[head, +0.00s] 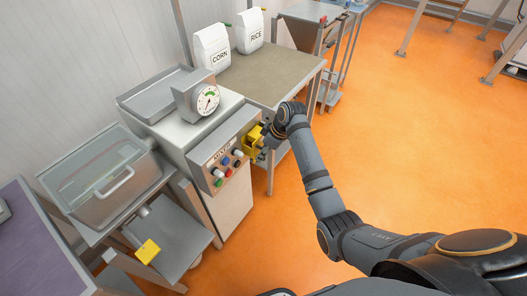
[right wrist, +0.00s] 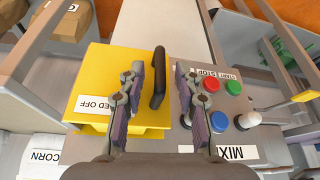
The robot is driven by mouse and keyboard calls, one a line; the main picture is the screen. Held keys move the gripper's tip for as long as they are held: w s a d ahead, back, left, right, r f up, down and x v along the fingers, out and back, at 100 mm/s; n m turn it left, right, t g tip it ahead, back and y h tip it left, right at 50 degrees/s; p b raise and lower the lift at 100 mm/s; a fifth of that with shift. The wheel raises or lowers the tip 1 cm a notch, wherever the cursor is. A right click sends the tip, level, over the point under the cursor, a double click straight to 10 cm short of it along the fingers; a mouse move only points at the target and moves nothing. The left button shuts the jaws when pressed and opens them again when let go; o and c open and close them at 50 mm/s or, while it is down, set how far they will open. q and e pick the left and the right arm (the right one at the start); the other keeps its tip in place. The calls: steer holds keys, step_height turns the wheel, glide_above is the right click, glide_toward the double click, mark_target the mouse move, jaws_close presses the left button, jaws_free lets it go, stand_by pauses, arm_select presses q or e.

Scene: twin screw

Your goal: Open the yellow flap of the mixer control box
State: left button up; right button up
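The mixer control box (head: 208,166) is a grey panel on the front of the steel machine, with a MIXER label and colored buttons. Its yellow flap (head: 251,146) is at the panel's right end in the head view. In the right wrist view the yellow flap (right wrist: 105,75) fills the left half, with a label ending in "ED OFF" and a black handle (right wrist: 158,78). My right gripper (right wrist: 161,100) is open, its fingers apart on either side of the handle as seen from the wrist. I cannot tell whether they touch it. My left gripper is out of view.
Red (right wrist: 211,84), blue and green buttons and a white-topped knob (right wrist: 246,120) sit beside the right finger. A scale with a dial (head: 207,99) stands on the machine. A table (head: 262,75) with CORN and RICE bags is behind. Orange floor at right is clear.

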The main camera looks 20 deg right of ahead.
jaws_close()
steer(key=shift+d, duration=0.1)
stand_by(0.4)
